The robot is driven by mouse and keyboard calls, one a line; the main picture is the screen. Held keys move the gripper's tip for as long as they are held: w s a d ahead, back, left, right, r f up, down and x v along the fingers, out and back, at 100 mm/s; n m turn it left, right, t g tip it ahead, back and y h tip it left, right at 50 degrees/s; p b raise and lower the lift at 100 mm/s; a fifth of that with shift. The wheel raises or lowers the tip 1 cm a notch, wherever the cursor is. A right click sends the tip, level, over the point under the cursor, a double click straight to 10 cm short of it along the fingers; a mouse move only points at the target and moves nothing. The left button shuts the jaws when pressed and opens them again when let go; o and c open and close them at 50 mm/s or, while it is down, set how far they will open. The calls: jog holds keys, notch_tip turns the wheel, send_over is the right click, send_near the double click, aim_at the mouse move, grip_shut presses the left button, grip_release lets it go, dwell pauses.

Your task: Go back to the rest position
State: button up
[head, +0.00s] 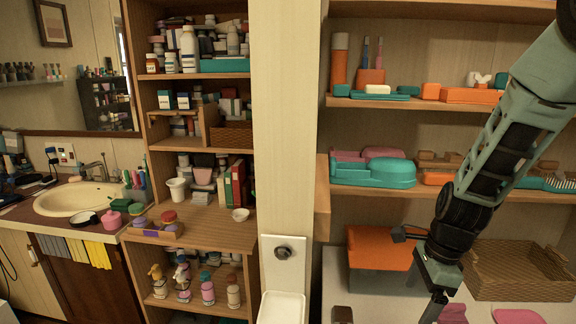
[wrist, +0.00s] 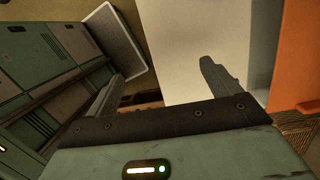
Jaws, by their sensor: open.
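My gripper (head: 436,300) hangs at the lower right in the head view, at the end of my green and black arm, with its fingers pointing down. It is above the pale surface in front of the right-hand shelves. In the wrist view my gripper (wrist: 165,88) shows its two dark fingers spread apart. Nothing is between them, so it is open and empty.
An orange box (head: 378,248) and a wicker basket (head: 518,270) stand close to my gripper. Shelves with teal containers (head: 372,171) rise behind my arm. A post (head: 284,120) divides them from the left shelves. A sink (head: 78,198) is at far left.

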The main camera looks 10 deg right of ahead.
jog(key=s+a+r+n, duration=0.5)
jog(key=s+a+n, duration=0.3)
jog(key=n, duration=0.6)
jog(key=s+a+r+n+h, duration=0.1)
jog(key=s+a+r+n, duration=0.4)
jog(key=s+a+n, duration=0.4)
jog(key=s+n, duration=0.2)
jog(key=n, duration=0.3)
jog(key=shift+s+a+n+h, duration=0.15)
jog(key=shift+a+n+h, duration=0.1)
jog(key=shift+n+h, duration=0.05)
